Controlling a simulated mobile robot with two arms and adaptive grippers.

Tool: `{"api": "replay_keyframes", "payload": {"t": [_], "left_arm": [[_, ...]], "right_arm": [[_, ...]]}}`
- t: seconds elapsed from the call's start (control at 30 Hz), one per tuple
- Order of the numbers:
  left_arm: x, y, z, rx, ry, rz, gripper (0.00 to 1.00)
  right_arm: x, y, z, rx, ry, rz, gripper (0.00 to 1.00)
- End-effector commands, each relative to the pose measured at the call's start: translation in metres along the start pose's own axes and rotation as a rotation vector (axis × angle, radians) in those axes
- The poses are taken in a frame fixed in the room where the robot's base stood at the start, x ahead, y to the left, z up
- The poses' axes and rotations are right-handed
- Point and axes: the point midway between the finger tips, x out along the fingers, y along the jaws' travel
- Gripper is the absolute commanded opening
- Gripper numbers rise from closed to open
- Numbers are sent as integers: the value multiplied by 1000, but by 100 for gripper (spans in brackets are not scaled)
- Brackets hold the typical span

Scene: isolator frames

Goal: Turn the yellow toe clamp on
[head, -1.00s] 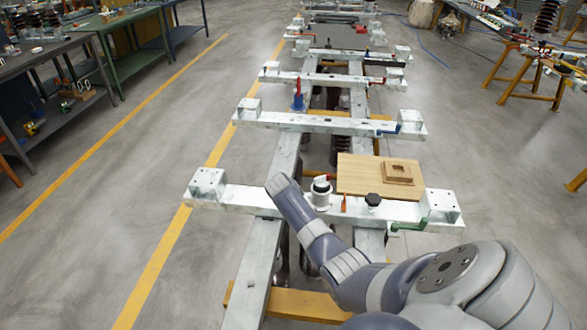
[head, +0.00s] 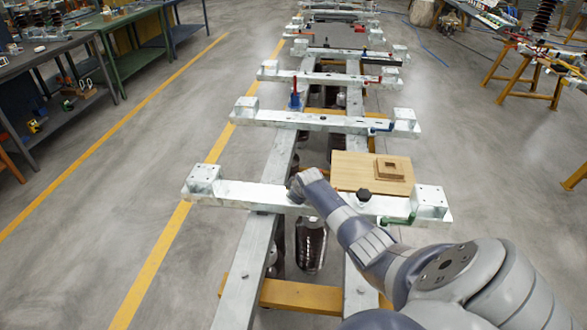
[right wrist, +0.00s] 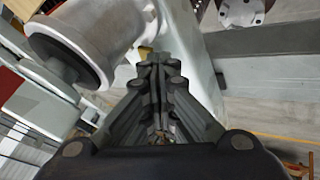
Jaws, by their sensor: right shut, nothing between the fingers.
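I cannot make out a yellow toe clamp for certain in either view. The nearest metal crossbar (head: 240,193) carries a black knob (head: 363,195) and a green clamp (head: 398,219) at its right end. My right arm reaches to the middle of this crossbar in the head view, and its wrist hides that part of the bar. My right gripper (right wrist: 160,68) is shut and empty in the right wrist view. A large pale cylindrical fitting (right wrist: 85,35) is close on its left. My left gripper is not in view.
A wooden board (head: 350,168) with a small block (head: 390,169) lies behind the nearest crossbar. More crossbars stand behind, with a red and blue clamp (head: 295,100) and a blue clamp (head: 384,128). A dark insulator (head: 311,245) hangs below.

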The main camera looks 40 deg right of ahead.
Motion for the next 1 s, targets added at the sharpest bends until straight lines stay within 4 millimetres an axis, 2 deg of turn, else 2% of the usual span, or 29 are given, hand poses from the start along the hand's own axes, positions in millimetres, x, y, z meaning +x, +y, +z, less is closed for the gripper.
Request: {"api": "replay_keyframes", "payload": {"t": [1.0], "left_arm": [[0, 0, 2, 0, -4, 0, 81]], "right_arm": [[0, 5, 5, 1, -4, 1, 0]]}}
